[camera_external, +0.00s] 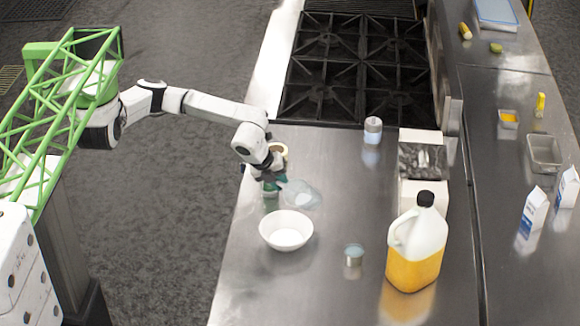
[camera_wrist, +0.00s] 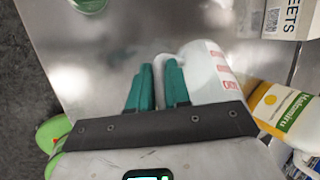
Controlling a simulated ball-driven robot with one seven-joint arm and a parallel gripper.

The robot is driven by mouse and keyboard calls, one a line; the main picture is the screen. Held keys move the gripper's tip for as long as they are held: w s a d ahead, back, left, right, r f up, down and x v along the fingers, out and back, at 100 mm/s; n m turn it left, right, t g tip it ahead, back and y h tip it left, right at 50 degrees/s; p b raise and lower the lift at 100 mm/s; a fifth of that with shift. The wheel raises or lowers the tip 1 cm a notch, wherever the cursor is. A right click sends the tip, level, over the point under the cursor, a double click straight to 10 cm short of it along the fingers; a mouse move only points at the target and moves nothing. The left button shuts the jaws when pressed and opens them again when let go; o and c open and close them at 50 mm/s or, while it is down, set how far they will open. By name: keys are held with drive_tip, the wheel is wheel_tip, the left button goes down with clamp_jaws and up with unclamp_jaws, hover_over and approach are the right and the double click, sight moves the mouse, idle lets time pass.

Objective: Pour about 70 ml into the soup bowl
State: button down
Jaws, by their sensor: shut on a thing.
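My gripper (camera_external: 273,184) is over the near-left part of the steel counter, its green fingers (camera_wrist: 158,88) shut on the handle of a translucent measuring jug (camera_external: 301,196). In the wrist view the jug (camera_wrist: 212,72) shows red markings on its side and sits to the right of the fingers. The jug's contents and exact tilt are hard to tell. The white soup bowl (camera_external: 287,231) stands upright on the counter, just below the jug in the external view. No liquid is distinguishable in the bowl. I do not make out the bowl in the wrist view.
A large bottle of orange liquid (camera_external: 416,248) and a small tin (camera_external: 354,255) stand right of the bowl. A white box (camera_external: 421,193) and another can (camera_external: 373,130) stand farther back. A pale round item (camera_external: 278,150) is behind my gripper. The stove (camera_external: 355,65) lies beyond.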

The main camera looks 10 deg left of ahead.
drive_tip(key=shift+w+g, duration=0.15)
drive_tip(key=shift+g, duration=0.15)
drive_tip(key=shift+w+d+f+g+y, duration=0.15)
drive_tip(key=shift+f+g+y, duration=0.05)
drive_tip(key=shift+g+y, duration=0.1)
drive_tip(key=shift+w+d+f+g+y+b, duration=0.15)
drive_tip(key=shift+w+f+g+y+b, duration=0.15)
drive_tip(key=shift+f+g+b, duration=0.15)
drive_tip(key=shift+w+d+f+g+y+b, duration=0.15)
drive_tip(key=shift+w+f+g+b, duration=0.2)
drive_tip(key=shift+f, duration=0.2)
drive_tip(key=shift+w+d+f+g+y+b, duration=0.15)
drive_tip(key=shift+w+f+g+y+b, duration=0.15)
drive_tip(key=shift+f+g, duration=0.15)
drive_tip(key=g+b, duration=0.1)
drive_tip(key=w+g+y+b, duration=0.1)
drive_tip(key=b, duration=0.1)
drive_tip(key=shift+w+d+f+g, duration=0.1)
drive_tip(key=shift+d+f+g, duration=0.15)
drive_tip(key=shift+d+f, duration=0.15)
drive_tip(key=shift+w+d+r+g+y+b, duration=0.15)
drive_tip(key=shift+w+g+y+b, duration=0.15)
drive_tip(key=shift+g+b, duration=0.3)
